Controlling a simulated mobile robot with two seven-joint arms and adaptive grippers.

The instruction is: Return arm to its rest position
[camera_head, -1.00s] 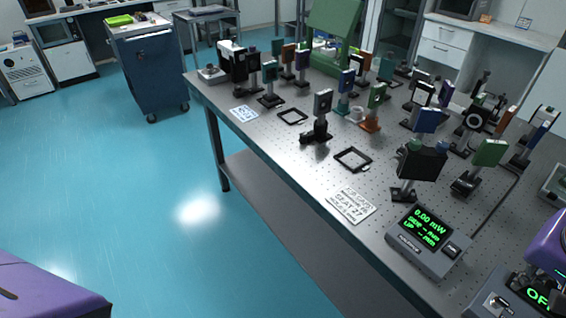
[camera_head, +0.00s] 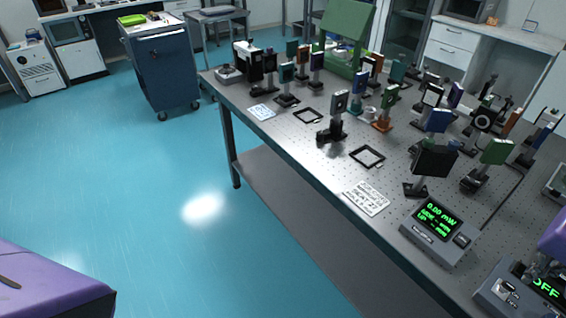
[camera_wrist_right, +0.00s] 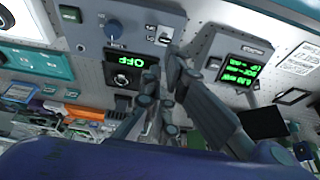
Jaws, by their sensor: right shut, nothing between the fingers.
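My right gripper (camera_head: 541,270) shows at the lower right edge of the head view, over the grey control box with the green OFF display (camera_head: 547,286). Its dark fingers (camera_wrist_right: 163,72) are in the middle of the right wrist view, shut and empty. In that view the fingertips are near the control box's front panel (camera_wrist_right: 140,35); I cannot tell whether they touch it. A power meter (camera_head: 437,232) reading 0.00 mW stands beside the box. My left gripper is not in view.
The perforated optical table (camera_head: 310,138) carries several posts with mounted optics, flat black frames (camera_head: 367,156) and a printed card (camera_head: 366,198). A blue cart (camera_head: 163,72) stands behind. The blue floor (camera_head: 130,190) left of the table is clear.

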